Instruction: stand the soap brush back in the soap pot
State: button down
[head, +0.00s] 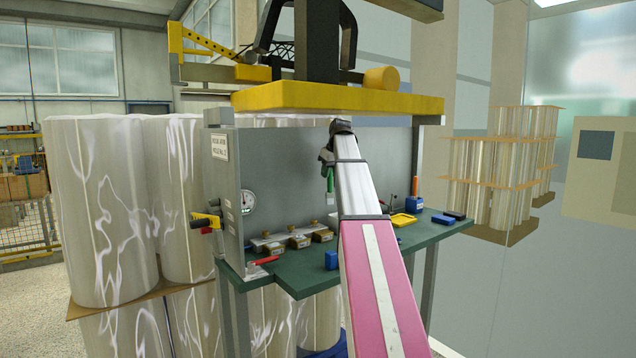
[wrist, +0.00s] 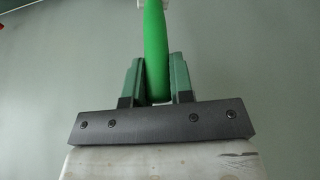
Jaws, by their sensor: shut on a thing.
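My gripper (wrist: 154,82) is shut on a green handle, which I take to be the soap brush (wrist: 155,35). A pale end shows at the top edge of the wrist view. In the head view the green brush (head: 329,180) hangs below my gripper, in front of the grey back panel and above the bench. A small blue pot-like thing (head: 331,260) stands at the bench's front edge. Another blue holder (head: 411,204) stands further right, with an orange upright handle (head: 415,185) at it. I cannot tell which is the soap pot.
The green bench (head: 300,282) carries several brass fittings (head: 300,240), a red-handled tool (head: 262,261), a yellow tray (head: 402,219) and a blue block (head: 442,219). A gauge (head: 248,201) is on the side panel. A yellow beam (head: 340,98) hangs above.

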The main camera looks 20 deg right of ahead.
jog(key=w+d+f+m, duration=0.1)
jog(key=w+d+f, duration=0.1)
jog(key=d+f, duration=0.1)
jog(key=shift+d+f, duration=0.4)
jog(key=shift+d, duration=0.45)
jog(key=shift+f, duration=0.2)
dwell(0.8)
jog(key=shift+f, duration=2.5)
jog(key=c, duration=0.9)
grip_release()
